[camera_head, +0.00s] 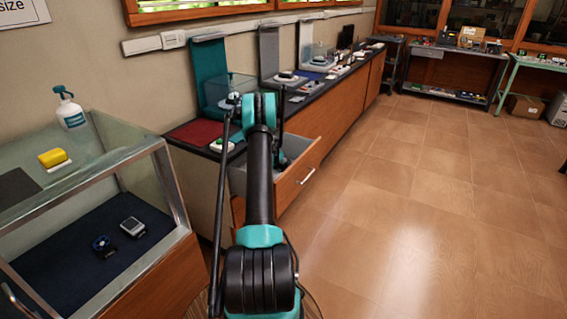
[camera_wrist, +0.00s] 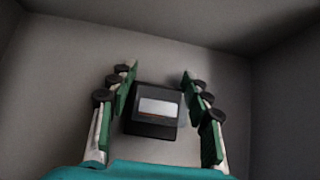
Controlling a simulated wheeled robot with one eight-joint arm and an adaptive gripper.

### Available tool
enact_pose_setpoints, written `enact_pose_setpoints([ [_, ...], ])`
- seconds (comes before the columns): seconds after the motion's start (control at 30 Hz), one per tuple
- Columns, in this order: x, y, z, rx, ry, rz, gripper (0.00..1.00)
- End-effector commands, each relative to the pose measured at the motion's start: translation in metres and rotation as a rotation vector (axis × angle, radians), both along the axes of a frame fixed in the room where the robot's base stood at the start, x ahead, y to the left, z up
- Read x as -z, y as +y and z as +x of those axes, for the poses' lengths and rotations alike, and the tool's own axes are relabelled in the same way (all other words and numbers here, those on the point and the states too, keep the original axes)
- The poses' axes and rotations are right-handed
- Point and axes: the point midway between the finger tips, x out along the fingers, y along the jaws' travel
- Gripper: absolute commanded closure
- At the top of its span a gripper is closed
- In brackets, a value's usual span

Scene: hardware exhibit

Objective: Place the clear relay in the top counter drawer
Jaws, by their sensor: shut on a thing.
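The relay (camera_wrist: 157,110) is a small dark block with a pale rectangular label on top, seen in the wrist view between the fingers of my gripper (camera_wrist: 157,80). My gripper is shut on it, inside a grey-walled drawer (camera_wrist: 60,50). I cannot tell whether the relay touches the drawer floor. In the head view the top counter drawer (camera_head: 299,178) is pulled out, with a wooden front and a light handle. My arm reaches down into it and hides the relay and most of the gripper.
A glass display case (camera_head: 160,190) stands at the left, close to my arm. The long counter (camera_head: 345,108) runs along the wall with display stands and small parts on top. A red mat (camera_head: 195,131) lies near the drawer. The tiled floor (camera_head: 440,190) at right is clear.

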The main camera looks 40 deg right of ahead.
Motion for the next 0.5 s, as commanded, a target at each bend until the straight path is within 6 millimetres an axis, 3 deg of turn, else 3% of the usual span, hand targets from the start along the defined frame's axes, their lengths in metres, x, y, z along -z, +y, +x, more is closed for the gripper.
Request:
enact_pose_setpoints([
  [0.33,0.0034,-0.0001,0.0001,0.0,0.0,0.0,0.83],
  [0.37,0.0029,-0.0001,0.0,0.0,0.0,0.0,0.48],
  [0.5,0.0028,-0.0001,0.0,0.0,0.0,0.0,0.31],
])
